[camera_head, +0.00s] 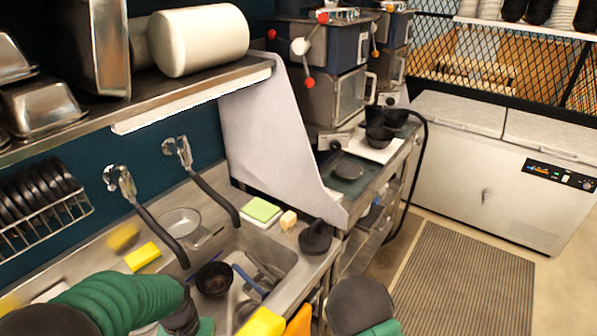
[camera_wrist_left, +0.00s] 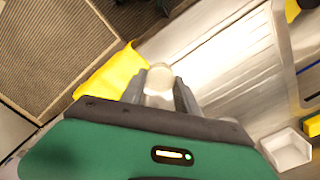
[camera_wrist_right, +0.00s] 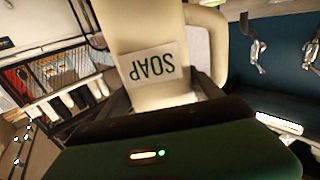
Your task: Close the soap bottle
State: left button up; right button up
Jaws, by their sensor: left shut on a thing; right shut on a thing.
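The soap bottle (camera_wrist_right: 152,45) is a cream container with a "SOAP" label that reads upside down in the right wrist view. My right gripper (camera_wrist_right: 163,95) is shut on it, with a finger on either side. The bottle's mouth cannot be made out. In the left wrist view, my left gripper (camera_wrist_left: 159,92) is shut on a small pale round piece (camera_wrist_left: 159,77), which looks like the bottle's cap. In the head view, my left arm reaches over the sink's front edge. The bottle and the cap do not show there.
The sink (camera_head: 285,258) holds a black bowl (camera_head: 214,279) and other dishes. Two taps stand behind it. A yellow sponge (camera_head: 143,256) and a green-yellow sponge (camera_head: 261,210) lie on the rim. A yellow cloth-like item (camera_wrist_left: 108,72) hangs near my left gripper.

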pick_arm(q)
jog(key=shift+a, duration=0.1)
pick_arm(e)
jog(key=a+f+n+g+y, duration=0.1)
jog(key=a+n+y, duration=0.1)
jog(key=y, duration=0.1)
jog(key=w+a+f+n+g+y, duration=0.1)
jog(key=a+n+y, duration=0.1)
jog(key=a+y, duration=0.1)
jog(key=a+f+n+g+y, duration=0.1)
jog(key=a+n+y, duration=0.1)
jog(key=y, duration=0.1)
jog(key=shift+w+a+f+n+y, duration=0.2)
jog(key=shift+a+f+n+y, duration=0.1)
jog(key=shift+a+y, duration=0.1)
jog(key=shift+w+a+f+n+g+y, duration=0.1)
jog(key=shift+a+f+n+g+y, duration=0.1)
jog(key=shift+a+n+g+y, duration=0.5)
jog(key=shift+a+f, duration=0.1)
jog(key=shift+a, duration=0.05)
pick_arm(q)
jog(key=shift+w, duration=0.1)
